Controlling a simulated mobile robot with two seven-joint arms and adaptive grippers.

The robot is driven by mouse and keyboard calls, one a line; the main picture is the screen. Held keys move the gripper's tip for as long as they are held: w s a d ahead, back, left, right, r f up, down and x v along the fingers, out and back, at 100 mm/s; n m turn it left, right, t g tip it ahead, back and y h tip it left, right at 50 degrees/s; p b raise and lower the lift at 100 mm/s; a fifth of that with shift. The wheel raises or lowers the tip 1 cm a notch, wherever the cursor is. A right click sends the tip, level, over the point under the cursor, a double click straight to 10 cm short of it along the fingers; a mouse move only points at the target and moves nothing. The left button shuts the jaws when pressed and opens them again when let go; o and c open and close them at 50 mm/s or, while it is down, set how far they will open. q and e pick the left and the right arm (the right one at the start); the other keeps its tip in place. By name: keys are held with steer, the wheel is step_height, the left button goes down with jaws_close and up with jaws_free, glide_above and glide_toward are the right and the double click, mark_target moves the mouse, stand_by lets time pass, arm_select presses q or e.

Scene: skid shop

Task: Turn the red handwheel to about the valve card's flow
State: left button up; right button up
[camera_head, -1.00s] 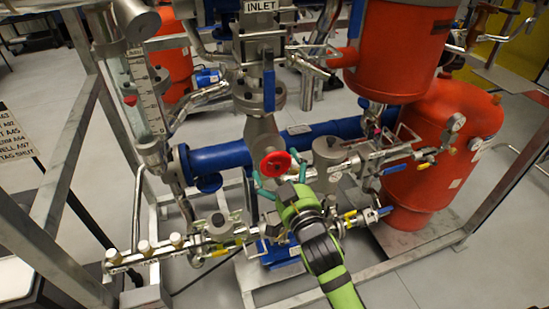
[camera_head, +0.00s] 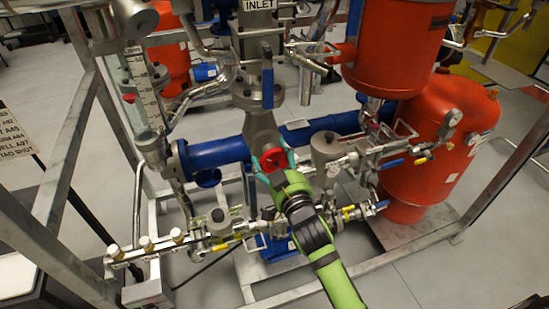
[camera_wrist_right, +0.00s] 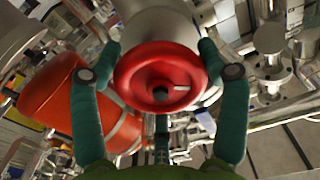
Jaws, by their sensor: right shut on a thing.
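The red handwheel (camera_head: 273,160) sits near the middle of the skid in the head view, on the valve below the grey pipe. It fills the centre of the right wrist view (camera_wrist_right: 160,78). My right gripper (camera_head: 273,163) has its two green fingers on opposite sides of the wheel, shut on its rim. The flow gauge (camera_head: 146,88), a clear tube with a scale and a red marker, stands at the left; its fine marks are too small to read surely. I cannot make out the valve card. My left gripper is not in view.
A lettered sign (camera_head: 15,140) is cut off at the left edge. A blue pipe (camera_head: 218,152) runs behind the wheel. Orange tanks (camera_head: 440,150) stand at the right. Metal frame posts (camera_head: 75,150) and small valves (camera_head: 350,212) surround the arm.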

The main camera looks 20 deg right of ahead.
steer(key=shift+n, duration=0.4)
steer(key=shift+f, duration=0.15)
steer(key=o, duration=1.1)
steer(key=shift+o, duration=0.2)
steer(key=s, duration=1.2)
steer(key=shift+d, duration=0.2)
